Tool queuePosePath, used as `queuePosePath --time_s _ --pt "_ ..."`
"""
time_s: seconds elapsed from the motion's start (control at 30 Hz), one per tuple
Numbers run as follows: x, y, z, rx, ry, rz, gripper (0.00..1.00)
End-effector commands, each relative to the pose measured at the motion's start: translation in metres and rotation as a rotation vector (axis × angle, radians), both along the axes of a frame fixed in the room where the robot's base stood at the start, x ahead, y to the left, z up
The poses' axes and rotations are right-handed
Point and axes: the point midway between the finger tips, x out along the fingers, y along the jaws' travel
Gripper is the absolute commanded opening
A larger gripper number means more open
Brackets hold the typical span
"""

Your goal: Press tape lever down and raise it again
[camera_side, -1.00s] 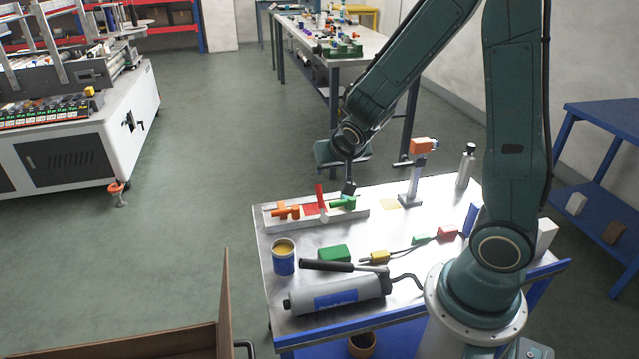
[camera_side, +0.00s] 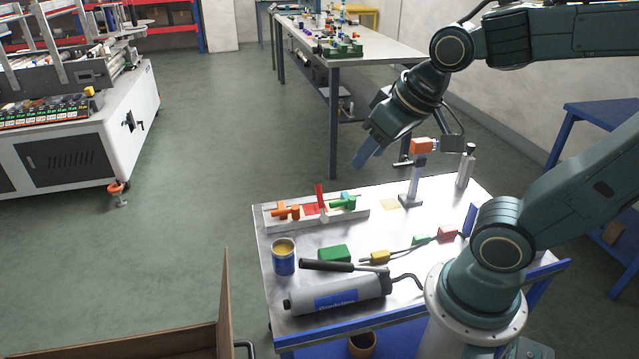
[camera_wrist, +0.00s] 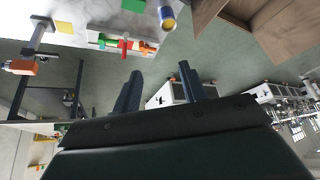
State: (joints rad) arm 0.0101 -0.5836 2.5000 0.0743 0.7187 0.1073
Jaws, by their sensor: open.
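The red lever (camera_side: 321,198) stands nearly upright on the white fixture (camera_side: 272,222) on the metal table. An orange part (camera_side: 284,211) lies left of it and a green part (camera_side: 344,203) with a teal piece lies right of it. The lever also shows at the top of the wrist view (camera_wrist: 124,47). My gripper (camera_side: 367,152) hangs above and right of the fixture, apart from everything. In the wrist view its two fingers (camera_wrist: 161,88) are spread with nothing between them.

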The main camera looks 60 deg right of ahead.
Motion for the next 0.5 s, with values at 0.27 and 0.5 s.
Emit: queuePosePath --time_s 0.27,0.5 --pt "-0.038 0.016 0.015 -0.021 0.013 0.15 0.42" --pt "-0.045 0.018 0.016 -0.026 0.019 0.178 0.39"
